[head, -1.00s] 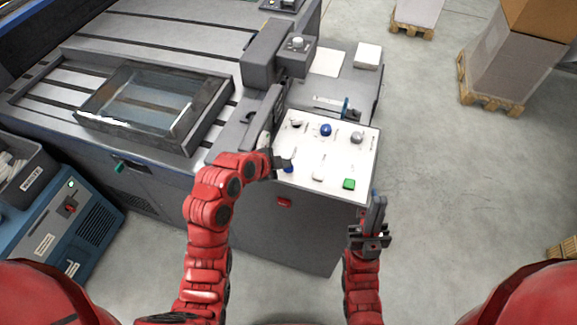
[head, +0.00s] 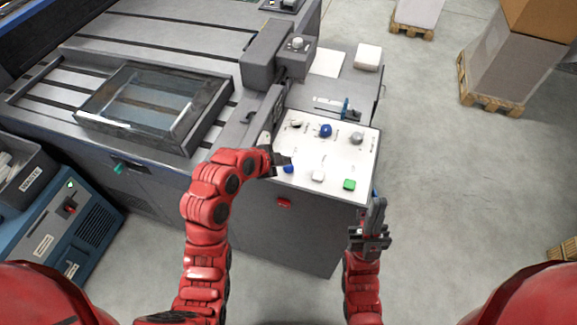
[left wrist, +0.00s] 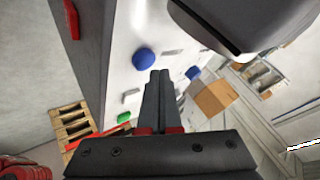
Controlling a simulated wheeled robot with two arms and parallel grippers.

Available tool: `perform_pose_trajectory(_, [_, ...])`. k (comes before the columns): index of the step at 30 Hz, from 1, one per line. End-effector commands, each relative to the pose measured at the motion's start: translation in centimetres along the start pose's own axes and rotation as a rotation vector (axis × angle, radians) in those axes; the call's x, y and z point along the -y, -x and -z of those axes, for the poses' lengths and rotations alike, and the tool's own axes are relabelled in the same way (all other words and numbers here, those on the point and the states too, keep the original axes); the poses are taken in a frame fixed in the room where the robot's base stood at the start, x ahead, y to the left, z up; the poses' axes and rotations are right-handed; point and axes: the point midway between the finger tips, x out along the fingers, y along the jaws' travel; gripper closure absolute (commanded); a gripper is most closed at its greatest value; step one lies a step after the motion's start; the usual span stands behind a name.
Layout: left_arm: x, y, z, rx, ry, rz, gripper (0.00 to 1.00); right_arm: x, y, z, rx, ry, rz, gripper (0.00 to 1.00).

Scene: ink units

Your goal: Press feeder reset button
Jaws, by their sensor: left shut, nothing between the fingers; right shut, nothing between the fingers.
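A white control panel (head: 337,158) on the machine's near corner carries two rows of controls with labels too small to read. The near row has a blue button (head: 288,169), a white button (head: 318,175) and a green button (head: 349,184). My left gripper (head: 287,160) is shut and empty, its tips beside the near blue button. In the left wrist view, the shut fingers (left wrist: 160,76) point toward the panel next to a blue button (left wrist: 144,59); contact cannot be told. My right gripper (head: 378,204) is shut and empty off the panel's right near corner.
The far row has a light knob (head: 296,123), a blue knob (head: 326,130) and a grey knob (head: 356,138). A dark machine arm (head: 268,55) rises behind the panel. A red control (head: 284,203) sits on the front face. Open floor (head: 440,180) lies to the right.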

Motion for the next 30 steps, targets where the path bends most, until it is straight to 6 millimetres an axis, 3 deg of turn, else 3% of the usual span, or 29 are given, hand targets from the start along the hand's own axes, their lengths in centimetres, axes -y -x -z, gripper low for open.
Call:
perform_pose_trajectory(8, [0.4,0.5,0.4,-0.001,-0.002,0.003,1.0,0.0,-0.1,0.0,0.0,0.0,0.0,1.0])
perform_pose_trajectory(21, [2.5,3.3,2.4,0.0,-0.001,0.001,1.0,0.0,-0.4,0.1,0.0,0.0,0.0,1.0])
perform_pose_trajectory(30, [2.5,3.5,2.5,0.001,0.0,0.0,1.0,0.0,-0.4,0.1,0.0,0.0,0.0,1.0])
